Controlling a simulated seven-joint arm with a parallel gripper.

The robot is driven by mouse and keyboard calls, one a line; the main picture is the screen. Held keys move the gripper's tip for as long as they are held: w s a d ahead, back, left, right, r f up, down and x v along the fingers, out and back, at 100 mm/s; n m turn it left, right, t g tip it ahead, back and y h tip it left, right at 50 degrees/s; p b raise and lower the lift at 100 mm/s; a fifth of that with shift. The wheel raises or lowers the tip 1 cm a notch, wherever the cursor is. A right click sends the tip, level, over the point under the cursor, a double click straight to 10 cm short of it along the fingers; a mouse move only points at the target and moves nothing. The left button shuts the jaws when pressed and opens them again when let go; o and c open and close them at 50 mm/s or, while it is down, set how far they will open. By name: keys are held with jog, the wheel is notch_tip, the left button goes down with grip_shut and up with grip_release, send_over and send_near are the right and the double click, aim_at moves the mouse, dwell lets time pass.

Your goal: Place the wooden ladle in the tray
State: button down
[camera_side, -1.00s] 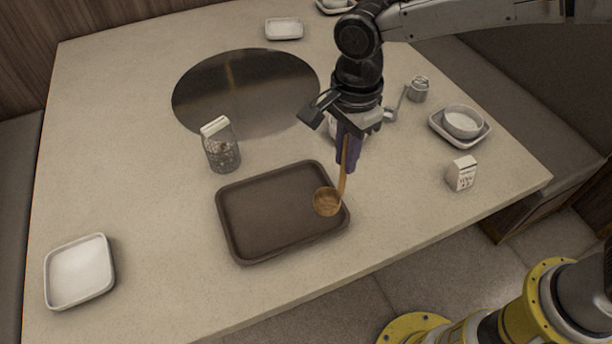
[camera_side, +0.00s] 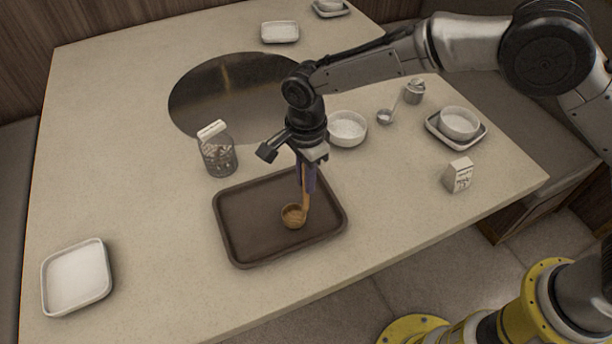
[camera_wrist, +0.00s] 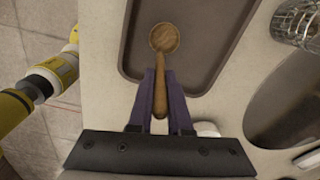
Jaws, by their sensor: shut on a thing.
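The wooden ladle (camera_side: 294,216) hangs upright with its bowl low, over the middle-right part of the brown tray (camera_side: 246,254). My gripper (camera_side: 306,182) is shut on the ladle's handle, above the tray. In the wrist view the ladle (camera_wrist: 165,38) lies between the purple fingers of my gripper (camera_wrist: 160,88), its bowl in front of the tray (camera_wrist: 212,38). I cannot tell whether the bowl touches the tray's floor. The tray looks empty otherwise.
A glass jar with a white lid (camera_side: 217,152) stands behind the tray's left corner. A white bowl (camera_side: 347,130) stands behind its right side. A small carton (camera_side: 458,175) is at right, an empty white dish (camera_side: 77,277) at left front.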

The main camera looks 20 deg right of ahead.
jog(key=shift+f, duration=0.1)
jog(key=c, duration=0.8)
grip_release()
jog(key=shift+c, duration=0.2)
notch_tip(320, 180, up, 12)
jog(key=shift+f, duration=0.2)
jog(key=shift+r, duration=0.4)
